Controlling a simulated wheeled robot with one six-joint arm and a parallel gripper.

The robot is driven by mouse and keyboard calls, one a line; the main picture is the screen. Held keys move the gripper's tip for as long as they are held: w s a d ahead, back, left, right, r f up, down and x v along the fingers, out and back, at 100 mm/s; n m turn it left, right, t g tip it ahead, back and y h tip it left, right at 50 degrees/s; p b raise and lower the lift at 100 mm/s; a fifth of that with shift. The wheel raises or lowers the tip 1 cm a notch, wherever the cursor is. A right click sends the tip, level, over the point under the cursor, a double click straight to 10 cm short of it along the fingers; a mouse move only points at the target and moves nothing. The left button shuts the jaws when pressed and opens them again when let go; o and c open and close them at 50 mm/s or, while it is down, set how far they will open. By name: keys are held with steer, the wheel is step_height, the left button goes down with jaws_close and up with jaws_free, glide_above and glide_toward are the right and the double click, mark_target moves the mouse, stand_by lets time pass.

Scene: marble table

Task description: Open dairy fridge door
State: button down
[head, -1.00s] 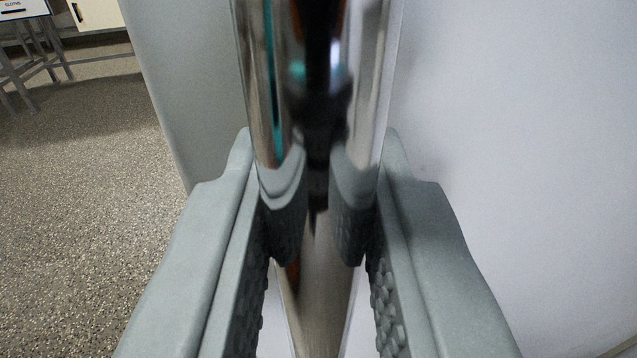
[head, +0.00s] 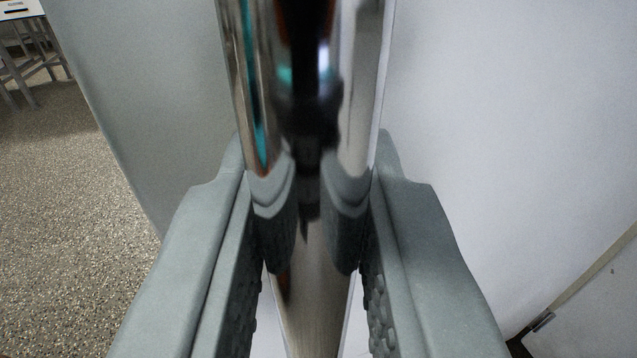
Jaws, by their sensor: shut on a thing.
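A shiny chrome bar handle (head: 318,110) runs down the middle of the view and reflects my gripper and dark shapes. My gripper (head: 308,175) has one grey finger on each side of the handle and is shut on it. The fridge door (head: 480,110) is a pale, smooth panel behind and to the right of the handle. A greyer panel face (head: 140,90) shows on the left of the handle. At the lower right a dark gap and a small metal fitting (head: 543,321) show beside the door's edge.
Speckled floor (head: 70,210) lies open on the left. A table with metal legs (head: 25,60) stands at the far upper left. A white surface (head: 600,310) lies past the door edge at the lower right.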

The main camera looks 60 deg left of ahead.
steer(key=c, duration=1.3)
jaws_free()
steer(key=shift+s, duration=0.15)
steer(key=shift+d, duration=0.1)
steer(key=v, duration=1.7)
steer(key=shift+d, duration=0.15)
steer(key=shift+s, duration=0.1)
